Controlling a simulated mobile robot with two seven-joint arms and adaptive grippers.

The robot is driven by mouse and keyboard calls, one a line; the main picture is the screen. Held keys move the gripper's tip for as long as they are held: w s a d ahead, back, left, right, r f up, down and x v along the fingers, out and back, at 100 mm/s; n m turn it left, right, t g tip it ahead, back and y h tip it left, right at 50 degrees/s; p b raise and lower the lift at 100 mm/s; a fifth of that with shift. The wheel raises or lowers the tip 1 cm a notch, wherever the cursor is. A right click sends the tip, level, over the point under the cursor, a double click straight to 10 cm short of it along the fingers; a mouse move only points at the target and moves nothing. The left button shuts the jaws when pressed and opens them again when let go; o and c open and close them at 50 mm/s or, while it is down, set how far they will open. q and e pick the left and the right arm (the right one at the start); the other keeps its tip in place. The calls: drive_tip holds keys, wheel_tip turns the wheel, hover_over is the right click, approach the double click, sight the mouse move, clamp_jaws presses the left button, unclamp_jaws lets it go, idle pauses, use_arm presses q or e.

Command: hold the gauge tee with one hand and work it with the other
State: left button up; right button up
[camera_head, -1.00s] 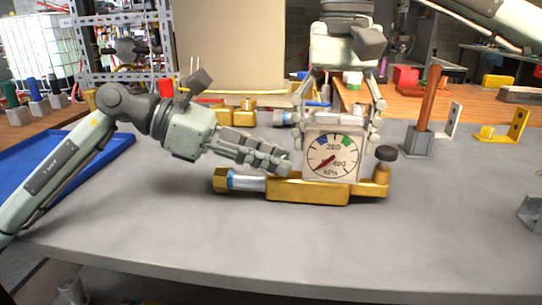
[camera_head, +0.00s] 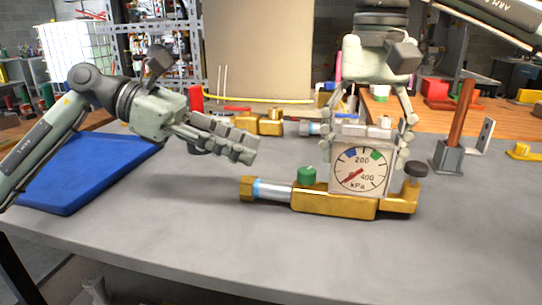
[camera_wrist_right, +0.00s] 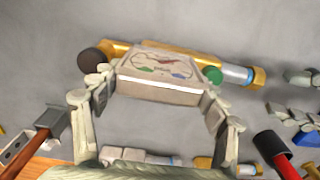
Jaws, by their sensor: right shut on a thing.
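The gauge tee (camera_head: 335,204) lies on the grey table, with a brass body and a brass nut on a silver-blue pipe at its left. Its square gauge (camera_head: 360,170) faces me, needle toward the lower left. A green knob (camera_head: 306,175) stands left of the gauge and a black knob (camera_head: 416,169) right of it. My right gripper (camera_head: 366,152) is shut on the gauge box from behind, a finger at each side; the right wrist view shows this grip (camera_wrist_right: 158,92). My left gripper (camera_head: 246,148) is empty, up and left of the green knob, apart from the tee; its finger gap is unclear.
A blue tray (camera_head: 85,172) lies at the left. Brass fittings (camera_head: 260,123) lie behind my left gripper. A grey block with an upright brown bar (camera_head: 449,155) stands at the right. The front of the table is clear.

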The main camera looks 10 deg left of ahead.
use_arm(q)
drive_tip(key=shift+v, duration=1.1)
drive_tip(key=shift+o, duration=0.3)
drive_tip(key=shift+o, duration=1.1)
drive_tip(key=n+t+y, duration=0.2)
drive_tip(key=n+t, duration=0.2)
drive_tip(key=t, duration=0.1)
approach(302, 171)
drive_tip(key=shift+n, duration=0.3)
drive_tip(key=x, duration=0.9)
drive_tip(key=shift+d, duration=0.1)
drive_tip(key=shift+w, duration=0.1)
